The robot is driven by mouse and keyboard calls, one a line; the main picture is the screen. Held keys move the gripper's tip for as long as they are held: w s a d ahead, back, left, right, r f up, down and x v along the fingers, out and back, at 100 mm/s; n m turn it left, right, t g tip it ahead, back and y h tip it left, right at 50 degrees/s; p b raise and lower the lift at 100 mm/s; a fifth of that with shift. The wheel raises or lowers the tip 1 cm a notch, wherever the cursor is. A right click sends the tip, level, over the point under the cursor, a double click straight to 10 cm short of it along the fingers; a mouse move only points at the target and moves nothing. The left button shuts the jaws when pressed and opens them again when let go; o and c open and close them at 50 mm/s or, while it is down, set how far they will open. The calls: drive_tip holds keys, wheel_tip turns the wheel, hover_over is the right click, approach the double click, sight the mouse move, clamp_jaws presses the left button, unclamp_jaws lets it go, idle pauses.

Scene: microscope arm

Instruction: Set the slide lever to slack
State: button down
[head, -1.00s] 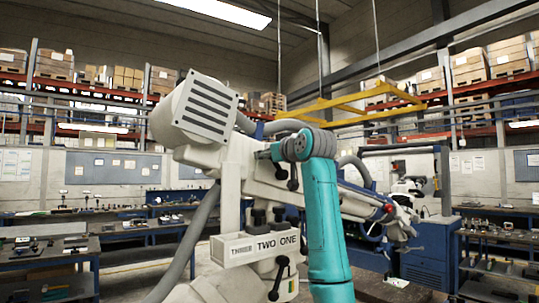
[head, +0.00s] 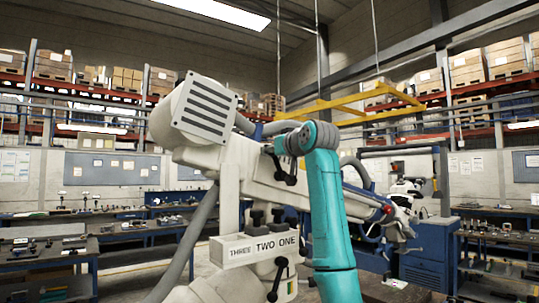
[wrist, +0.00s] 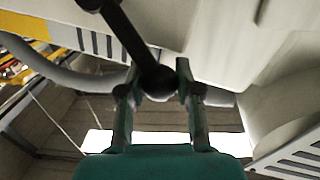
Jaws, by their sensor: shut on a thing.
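The white microscope arm (head: 250,180) fills the middle of the head view. A black lever (head: 278,165) with a round knob sits on its side, just left of my teal arm. In the wrist view, a black lever (wrist: 122,32) runs down from the upper left to a ball knob (wrist: 158,82). My gripper (wrist: 160,88) is shut on this knob, one finger on each side. I see no slack marking, and cannot tell which lever is the slide lever.
A grey hose (head: 195,235) runs down at the left. Workbenches (head: 45,258) and a blue cabinet (head: 428,252) stand behind. White housing surfaces lie close around my gripper.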

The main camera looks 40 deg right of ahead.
drive_tip(key=shift+d+r+m, duration=0.4)
drive_tip(key=shift+d+m, duration=0.3)
drive_tip(key=shift+m, duration=0.2)
drive_tip(key=shift+w+d+r+m+g+y, duration=0.1)
drive_tip(key=shift+d+m+g+y, duration=0.3)
drive_tip(key=shift+d+m, duration=1.2)
drive_tip(key=shift+w+d+r+m+g+y, duration=0.1)
drive_tip(key=shift+d+m+g+y, duration=0.25)
drive_tip(key=shift+d+m, duration=1.25)
drive_tip(key=shift+a, duration=0.2)
drive_tip(key=c, duration=0.8)
unclamp_jaws()
drive_tip(key=shift+s, duration=0.1)
